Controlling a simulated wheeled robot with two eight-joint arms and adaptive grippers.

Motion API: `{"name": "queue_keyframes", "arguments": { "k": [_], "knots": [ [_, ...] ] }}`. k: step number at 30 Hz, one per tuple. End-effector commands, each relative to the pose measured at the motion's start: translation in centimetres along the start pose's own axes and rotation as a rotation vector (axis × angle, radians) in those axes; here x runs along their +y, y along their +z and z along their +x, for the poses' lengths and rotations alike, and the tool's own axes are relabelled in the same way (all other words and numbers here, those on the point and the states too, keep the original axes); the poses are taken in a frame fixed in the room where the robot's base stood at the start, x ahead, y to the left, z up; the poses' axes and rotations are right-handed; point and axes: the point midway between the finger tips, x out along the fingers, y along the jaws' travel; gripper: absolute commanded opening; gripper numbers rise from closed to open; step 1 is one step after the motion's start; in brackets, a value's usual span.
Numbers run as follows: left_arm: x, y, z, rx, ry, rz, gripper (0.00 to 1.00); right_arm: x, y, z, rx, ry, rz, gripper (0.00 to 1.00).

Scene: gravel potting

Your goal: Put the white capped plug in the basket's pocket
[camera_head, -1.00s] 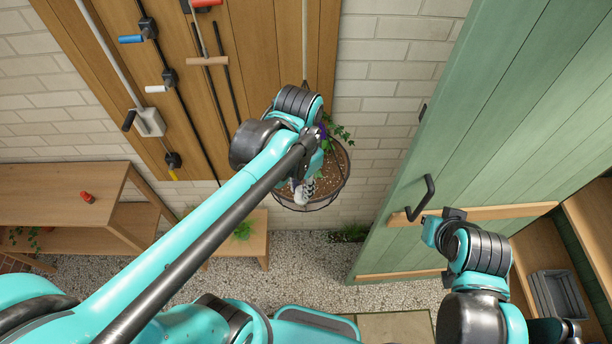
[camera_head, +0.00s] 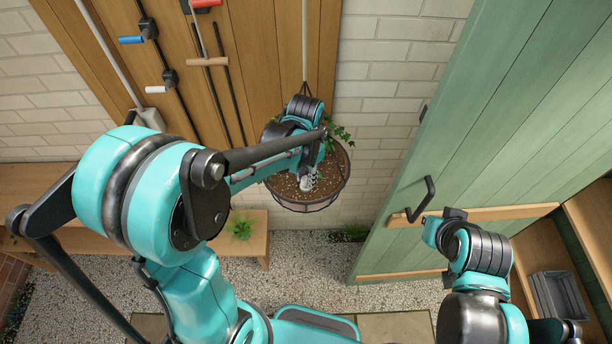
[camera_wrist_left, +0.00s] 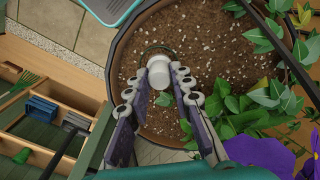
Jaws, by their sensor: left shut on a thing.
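The hanging basket (camera_head: 310,207) is a round wire basket full of brown soil with pale specks. Its dark rim also shows in the left wrist view (camera_wrist_left: 118,45). My left gripper (camera_wrist_left: 158,88) is over the soil, shut on the white capped plug (camera_wrist_left: 158,68). The plug's round white cap shows between the fingertips; its lower part is hidden. A thin dark green ring, perhaps the pocket, shows in the soil just beyond the cap (camera_wrist_left: 158,46). I cannot tell whether the plug touches the soil. My right gripper (camera_head: 440,228) is by the green door, its fingers unclear.
Green leaves (camera_wrist_left: 270,105) and a purple flower (camera_wrist_left: 257,158) crowd the basket's right side in the wrist view. The basket hangs by a cord before a brick wall. A green door (camera_head: 480,130) with a black handle (camera_head: 422,200) stands to the right.

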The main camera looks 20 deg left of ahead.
Motion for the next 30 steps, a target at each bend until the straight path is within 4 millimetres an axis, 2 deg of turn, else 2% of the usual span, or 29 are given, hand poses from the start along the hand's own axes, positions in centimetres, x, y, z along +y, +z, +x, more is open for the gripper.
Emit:
{"name": "queue_keyframes", "arguments": {
  "k": [8, 9, 11, 19, 23, 26, 30],
  "knots": [
    [0.0, 0.0, 0.5, 0.000, 0.000, 0.000, 0.00, 0.0, 0.3, 0.4, 0.000, 0.000, 0.000, 0.00],
    [0.0, 0.0, 0.3, 0.000, 0.000, 0.000, 0.30, 0.0, 0.2, 0.3, 0.000, 0.000, 0.000, 0.00],
    [0.0, 0.0, 0.3, 0.000, 0.000, 0.000, 0.43, 0.0, 0.2, 0.3, 0.000, 0.000, 0.000, 0.00],
    [0.0, 0.0, 0.2, 0.000, 0.000, 0.000, 0.43, 0.0, 0.2, 0.3, 0.000, 0.000, 0.000, 0.00],
    [0.0, 0.0, -0.4, 0.000, 0.000, 0.000, 0.43, 0.0, -0.1, -0.2, 0.000, 0.000, 0.000, 0.00],
    [0.0, 0.0, -1.8, 0.000, 0.000, 0.000, 0.43, 0.0, -0.1, -0.1, 0.000, 0.000, 0.000, 0.00],
    [0.0, 0.1, -5.0, 0.000, 0.000, 0.000, 0.43, 0.0, -0.1, -0.2, 0.000, 0.000, 0.000, 0.00]
  ]
}}
